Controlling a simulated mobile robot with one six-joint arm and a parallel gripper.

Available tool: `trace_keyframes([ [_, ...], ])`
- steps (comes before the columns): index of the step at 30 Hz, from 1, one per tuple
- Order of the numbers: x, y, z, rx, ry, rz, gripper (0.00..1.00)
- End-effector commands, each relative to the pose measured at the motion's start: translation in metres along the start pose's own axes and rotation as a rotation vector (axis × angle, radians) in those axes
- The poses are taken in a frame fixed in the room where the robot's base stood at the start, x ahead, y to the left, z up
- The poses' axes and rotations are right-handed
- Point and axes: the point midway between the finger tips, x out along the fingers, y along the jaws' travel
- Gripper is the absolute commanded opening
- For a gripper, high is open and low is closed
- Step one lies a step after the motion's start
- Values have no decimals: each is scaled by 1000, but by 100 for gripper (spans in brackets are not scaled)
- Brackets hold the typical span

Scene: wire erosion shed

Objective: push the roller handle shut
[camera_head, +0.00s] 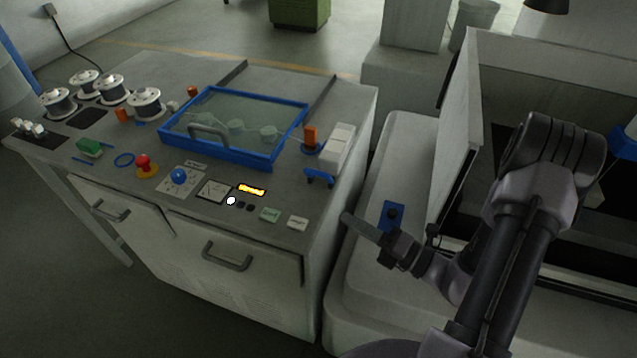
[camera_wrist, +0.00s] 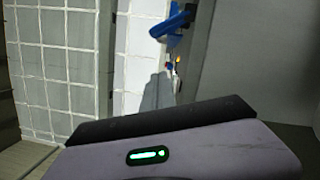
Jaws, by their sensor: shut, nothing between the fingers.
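I cannot tell for sure which part is the roller handle. An orange upright handle on a blue round base (camera_head: 311,138) stands on the right part of the worktop in the head view. A small blue bracket-like part (camera_head: 320,178) sits near the right edge of the worktop. My gripper (camera_head: 348,218) is shut and empty. It points left, in the gap right of the cabinet, and appears apart from both parts.
A blue-framed glass lid (camera_head: 233,127) lies on the grey worktop. Several spools (camera_head: 147,103) stand at the back left. A white block (camera_head: 338,147) stands beside the orange handle. A pale open machine tank (camera_head: 455,130) bounds the right. A tiled wall (camera_wrist: 60,65) fills the wrist view's left.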

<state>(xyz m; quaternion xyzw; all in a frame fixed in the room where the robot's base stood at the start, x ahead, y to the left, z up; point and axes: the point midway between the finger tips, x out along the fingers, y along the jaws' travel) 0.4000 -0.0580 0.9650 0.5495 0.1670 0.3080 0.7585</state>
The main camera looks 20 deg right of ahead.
Motion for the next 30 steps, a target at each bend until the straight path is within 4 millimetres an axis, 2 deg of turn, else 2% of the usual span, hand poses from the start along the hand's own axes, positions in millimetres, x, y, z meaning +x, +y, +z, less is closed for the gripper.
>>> trace_keyframes([
  [5, 2, 0, -1, -2, 4, 1, 0],
  [8, 12, 0, -2, -3, 7, 1, 0],
  [21, 105, 0, -4, -6, 10, 4, 0],
  [24, 106, 0, 17, -9, 5, 3, 0],
  [30, 110, 1, 35, -4, 5, 2, 0],
])
